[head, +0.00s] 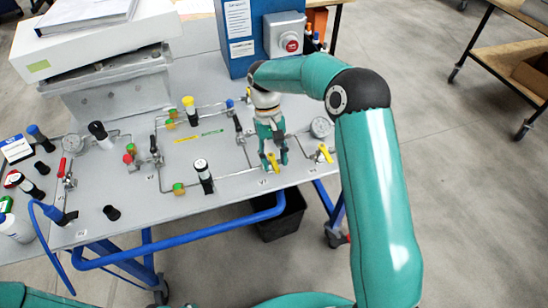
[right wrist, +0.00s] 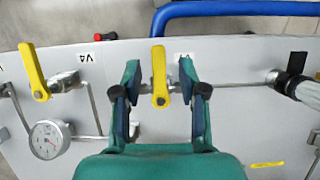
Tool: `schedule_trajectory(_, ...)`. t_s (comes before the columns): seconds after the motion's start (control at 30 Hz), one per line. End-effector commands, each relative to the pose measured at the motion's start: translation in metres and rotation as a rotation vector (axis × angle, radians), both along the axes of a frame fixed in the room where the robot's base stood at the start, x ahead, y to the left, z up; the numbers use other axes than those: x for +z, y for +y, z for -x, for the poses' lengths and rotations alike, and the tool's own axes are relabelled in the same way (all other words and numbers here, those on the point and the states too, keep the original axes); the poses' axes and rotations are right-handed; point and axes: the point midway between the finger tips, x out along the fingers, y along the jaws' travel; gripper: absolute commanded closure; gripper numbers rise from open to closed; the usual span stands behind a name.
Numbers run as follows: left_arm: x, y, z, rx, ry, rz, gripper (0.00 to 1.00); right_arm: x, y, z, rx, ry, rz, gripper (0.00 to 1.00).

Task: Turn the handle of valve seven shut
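A yellow valve handle (right wrist: 159,75) stands between the fingers of my right gripper (right wrist: 160,88) in the right wrist view. The handle lies across its pipe, pointing toward the panel's blue-railed edge. The fingers are open, one on each side, with a visible gap to the handle on both sides. A label beside it is partly covered by a finger, so I cannot read its number. In the head view my right gripper (head: 271,158) reaches down over the same handle (head: 273,163). My left gripper is not in view.
A second yellow handle (right wrist: 34,72) and a pressure gauge (right wrist: 48,140) sit to the left in the wrist view. A black-and-white capped fitting (right wrist: 293,83) is on the right. The blue rail (right wrist: 235,9) runs along the panel edge.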

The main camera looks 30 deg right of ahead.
Motion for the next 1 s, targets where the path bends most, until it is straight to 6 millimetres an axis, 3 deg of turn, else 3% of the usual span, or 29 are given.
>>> schedule_trajectory(0.37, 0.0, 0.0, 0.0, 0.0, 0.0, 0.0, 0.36, 0.011, -0.001, -0.005, 0.001, 0.0, 0.001, 0.58)
schedule_trajectory(0.8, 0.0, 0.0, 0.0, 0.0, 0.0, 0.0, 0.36, 0.083, -0.009, -0.035, 0.001, -0.002, -0.001, 0.58)
schedule_trajectory(1.0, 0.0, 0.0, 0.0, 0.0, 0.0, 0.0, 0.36, 0.101, -0.011, -0.042, -0.001, 0.001, 0.0, 0.58)
